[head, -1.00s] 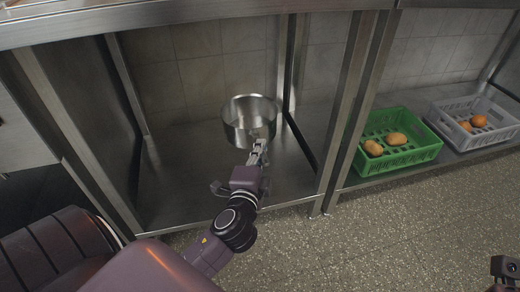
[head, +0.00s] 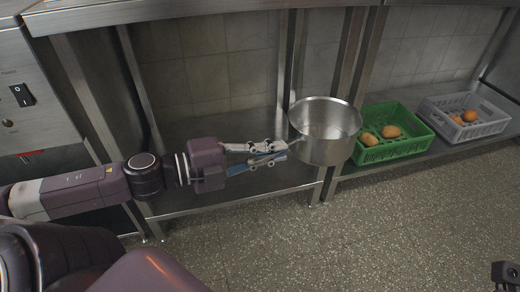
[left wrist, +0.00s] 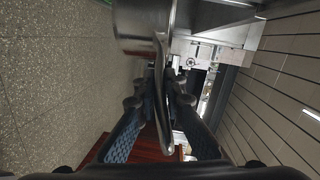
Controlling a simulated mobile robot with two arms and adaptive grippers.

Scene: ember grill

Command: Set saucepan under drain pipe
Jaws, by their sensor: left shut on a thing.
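The steel saucepan (head: 325,148) is upright and held in the air at the front of the steel shelving, left of the green crate in the head view. My left gripper (head: 284,150) is shut on its handle, to the left of the pan body. In the left wrist view the pan's side (left wrist: 140,22) is at the top, and its long handle (left wrist: 164,80) runs down between the fingers. A dark part of my right gripper (head: 506,274) shows at the bottom right corner; its fingers are not clear. I cannot make out a drain pipe.
The lower shelf (head: 185,200) behind my left arm looks bare. A green crate (head: 420,146) and a grey crate (head: 490,126), both with potato-like items, stand on the right shelf. A steel post (head: 345,75) stands behind the pan. The speckled floor (head: 350,230) is clear in front.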

